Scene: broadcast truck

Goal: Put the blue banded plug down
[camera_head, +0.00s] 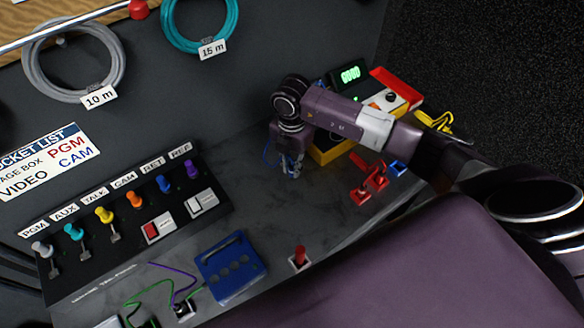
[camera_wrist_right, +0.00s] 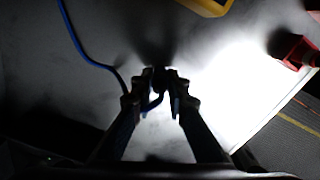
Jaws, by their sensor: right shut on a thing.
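My right gripper (camera_head: 291,170) is over the grey bench top, pointing down, right of the labelled panel. In the right wrist view its fingers (camera_wrist_right: 160,98) are shut on a small dark plug (camera_wrist_right: 159,80). A blue cable (camera_wrist_right: 88,58) runs to the plug from the upper left, and a bit of it shows beside the gripper in the head view (camera_head: 268,153). The plug is mostly hidden by the fingers, and its band cannot be made out. I cannot tell whether it touches the bench. My left gripper is not in view.
A labelled panel (camera_head: 130,262) with coloured plugs stands left. A blue box (camera_head: 232,268) and a red plug (camera_head: 300,255) are in front. Red connectors (camera_head: 370,180), a blue piece (camera_head: 397,168) and a yellow-edged device (camera_head: 330,150) lie right. Bare bench (camera_head: 265,205) lies between.

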